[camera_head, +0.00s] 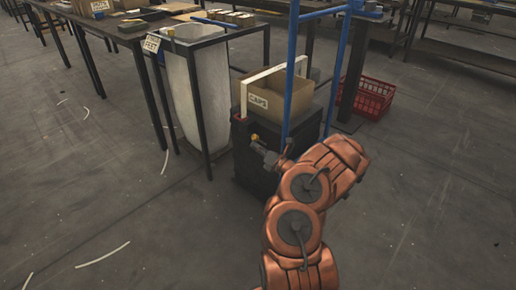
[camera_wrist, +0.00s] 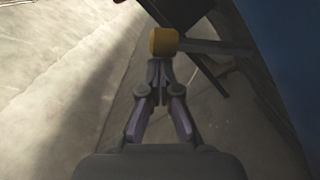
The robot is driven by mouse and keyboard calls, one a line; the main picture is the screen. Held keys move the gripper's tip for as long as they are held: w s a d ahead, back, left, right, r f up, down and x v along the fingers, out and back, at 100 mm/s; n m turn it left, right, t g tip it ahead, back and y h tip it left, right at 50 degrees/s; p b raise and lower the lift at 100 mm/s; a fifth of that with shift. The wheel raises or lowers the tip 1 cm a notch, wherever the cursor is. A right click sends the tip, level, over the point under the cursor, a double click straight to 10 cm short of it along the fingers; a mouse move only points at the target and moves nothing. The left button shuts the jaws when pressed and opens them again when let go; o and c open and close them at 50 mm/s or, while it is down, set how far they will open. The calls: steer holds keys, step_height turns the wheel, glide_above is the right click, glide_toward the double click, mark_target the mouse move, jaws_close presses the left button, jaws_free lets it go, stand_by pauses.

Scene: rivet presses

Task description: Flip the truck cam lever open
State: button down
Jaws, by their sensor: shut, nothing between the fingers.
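The cam lever shows in the wrist view as a grey bar (camera_wrist: 215,48) with a yellow knob (camera_wrist: 163,41) at its left end. The knob lies just beyond my gripper's fingertips (camera_wrist: 159,68); I cannot tell whether they touch it. My gripper is shut with nothing between its fingers. In the head view the yellow knob (camera_head: 255,137) is small, in front of the black box, with my gripper (camera_head: 263,148) close beside it. The blue truck frame (camera_head: 302,95) rises behind my arm. The lever's pivot is not clear.
A cardboard box labelled CAPS (camera_head: 275,98) sits on the black box (camera_head: 258,172). A tall pale bin (camera_head: 197,95) in a dark frame stands to the left. A red crate (camera_head: 374,97) is on the floor behind right. Floor at left and right front is clear.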

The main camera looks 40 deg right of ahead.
stand_by(0.4)
steer(key=s+a+f+p, duration=0.2)
steer(key=s+f+p, duration=0.1)
steer(key=s, duration=0.8)
steer(key=shift+f, duration=0.1)
stand_by(0.3)
steer(key=m+h+b, duration=0.1)
steer(key=s+a+f+m+t+h+b, duration=0.1)
steer(key=b, duration=0.1)
steer(key=m+h+b, duration=0.1)
steer(key=shift+s+a+f+m+h, duration=0.15)
steer(key=shift+s+a+m+h, duration=0.15)
steer(key=shift+h, duration=0.1)
